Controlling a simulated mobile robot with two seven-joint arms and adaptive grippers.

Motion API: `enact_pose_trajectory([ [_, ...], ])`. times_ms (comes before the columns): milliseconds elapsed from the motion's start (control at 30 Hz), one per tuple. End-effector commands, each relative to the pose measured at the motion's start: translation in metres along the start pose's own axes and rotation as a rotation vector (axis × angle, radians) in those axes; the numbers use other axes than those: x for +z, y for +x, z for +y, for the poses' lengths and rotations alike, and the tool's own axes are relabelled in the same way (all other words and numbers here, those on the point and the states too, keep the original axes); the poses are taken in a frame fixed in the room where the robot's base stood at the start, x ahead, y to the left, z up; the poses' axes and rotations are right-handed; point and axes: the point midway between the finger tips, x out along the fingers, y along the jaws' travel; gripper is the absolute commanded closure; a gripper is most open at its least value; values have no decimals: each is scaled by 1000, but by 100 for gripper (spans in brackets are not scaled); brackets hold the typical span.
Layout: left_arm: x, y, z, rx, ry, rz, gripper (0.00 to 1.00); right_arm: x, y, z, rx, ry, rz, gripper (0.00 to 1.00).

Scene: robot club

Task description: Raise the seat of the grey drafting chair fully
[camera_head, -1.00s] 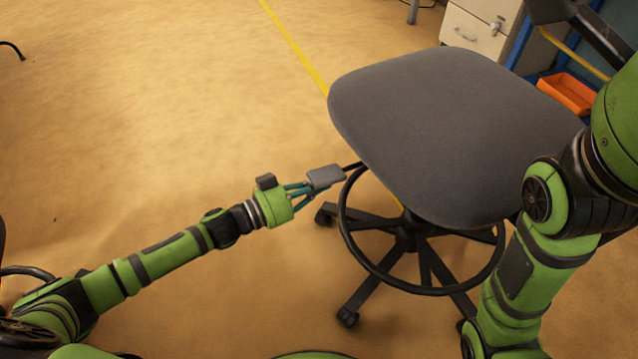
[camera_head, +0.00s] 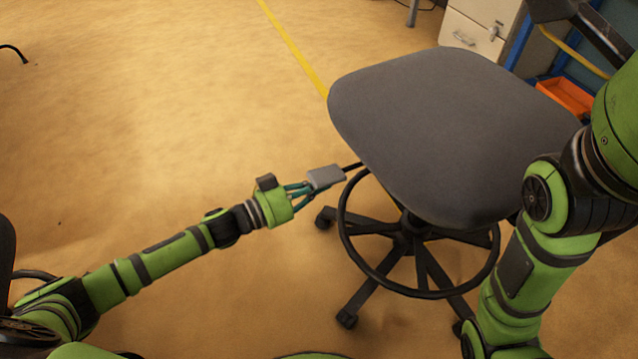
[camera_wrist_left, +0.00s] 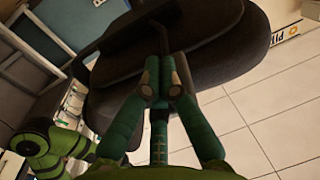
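The grey drafting chair's padded seat (camera_head: 450,130) fills the right middle of the head view. Below it are a black foot ring (camera_head: 425,293) and a black base on castors. A thin black lever (camera_head: 353,166) sticks out from under the seat's left side. My left gripper (camera_head: 328,177) is at the lever's outer end, with its fingers close together around it. In the left wrist view the dark seat underside (camera_wrist_left: 215,65) lies beyond the left gripper's fingers (camera_wrist_left: 162,78), and the lever runs from between them. My right arm stands at the right; its gripper is out of view.
A pale drawer cabinet (camera_head: 470,35) and an orange bin (camera_head: 565,95) stand behind the chair at the top right. A yellow line (camera_head: 290,45) crosses the floor. The tan floor left of the chair is mostly clear.

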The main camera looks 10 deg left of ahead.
Motion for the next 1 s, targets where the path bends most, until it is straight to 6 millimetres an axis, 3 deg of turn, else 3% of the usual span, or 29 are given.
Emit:
enact_pose_trajectory([
  [67,-7,0,0,1,0,3,100,2,5,1,0,0,0,60],
  [267,-1,0,0,1,0,3,100,0,1,0,0,0,0,60],
  [1000,44,0,0,0,-1,1,100,-8,-27,-4,0,0,0,60],
])
